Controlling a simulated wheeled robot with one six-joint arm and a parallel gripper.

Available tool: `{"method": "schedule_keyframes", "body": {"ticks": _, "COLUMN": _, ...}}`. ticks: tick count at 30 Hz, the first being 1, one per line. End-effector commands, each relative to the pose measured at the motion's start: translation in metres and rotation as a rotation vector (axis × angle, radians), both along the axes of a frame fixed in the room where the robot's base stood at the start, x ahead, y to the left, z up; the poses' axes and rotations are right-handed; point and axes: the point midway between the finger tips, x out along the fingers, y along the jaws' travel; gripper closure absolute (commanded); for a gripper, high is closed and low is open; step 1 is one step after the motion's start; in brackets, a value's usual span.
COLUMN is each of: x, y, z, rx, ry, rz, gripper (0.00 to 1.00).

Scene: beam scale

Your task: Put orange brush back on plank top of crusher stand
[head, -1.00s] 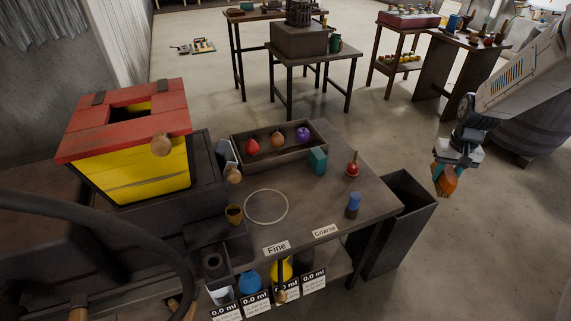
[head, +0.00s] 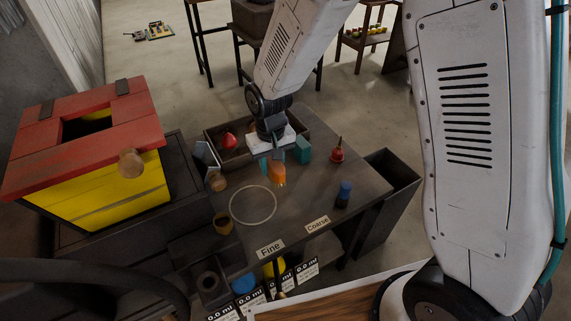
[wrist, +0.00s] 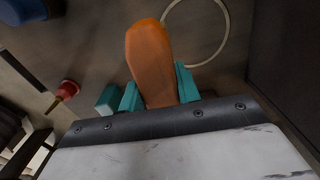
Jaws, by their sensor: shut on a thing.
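My gripper (head: 276,160) is shut on the orange brush (head: 277,174) and holds it over the crusher stand's plank top (head: 297,205). In the wrist view the brush (wrist: 150,60) sits between the two teal fingers (wrist: 157,92), its rounded end pointing away from the gripper. The brush hangs just beyond the white ring (head: 253,205) marked on the plank top; the ring (wrist: 222,30) also shows beside the brush in the wrist view. I cannot tell how high the brush is above the wood.
A wooden tray (head: 213,134) with a red fruit (head: 229,140) lies behind my gripper, partly hidden.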

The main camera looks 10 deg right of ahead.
Motion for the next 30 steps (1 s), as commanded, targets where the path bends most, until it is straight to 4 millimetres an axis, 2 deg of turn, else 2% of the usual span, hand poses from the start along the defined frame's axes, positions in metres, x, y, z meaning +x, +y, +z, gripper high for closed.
{"method": "schedule_keyframes", "body": {"ticks": 1, "x": -0.018, "y": 0.016, "z": -0.001, "rx": 0.000, "ry": 0.001, "rz": 0.028, "gripper": 0.92}}
{"method": "schedule_keyframes", "body": {"ticks": 3, "x": -0.037, "y": 0.030, "z": -0.002, "rx": 0.000, "ry": 0.000, "rz": 0.048, "gripper": 0.92}}
{"method": "schedule_keyframes", "body": {"ticks": 6, "x": -0.055, "y": 0.042, "z": -0.003, "rx": 0.000, "ry": 0.000, "rz": 0.065, "gripper": 0.92}}
{"method": "schedule_keyframes", "body": {"ticks": 9, "x": -0.063, "y": 0.046, "z": -0.011, "rx": -0.002, "ry": 0.003, "rz": 0.073, "gripper": 0.92}}
{"method": "schedule_keyframes", "body": {"ticks": 16, "x": -0.064, "y": 0.046, "z": -0.052, "rx": -0.002, "ry": 0.004, "rz": 0.071, "gripper": 0.92}}
{"method": "schedule_keyframes", "body": {"ticks": 30, "x": -0.063, "y": 0.045, "z": -0.104, "rx": 0.000, "ry": 0.000, "rz": 0.070, "gripper": 0.92}}
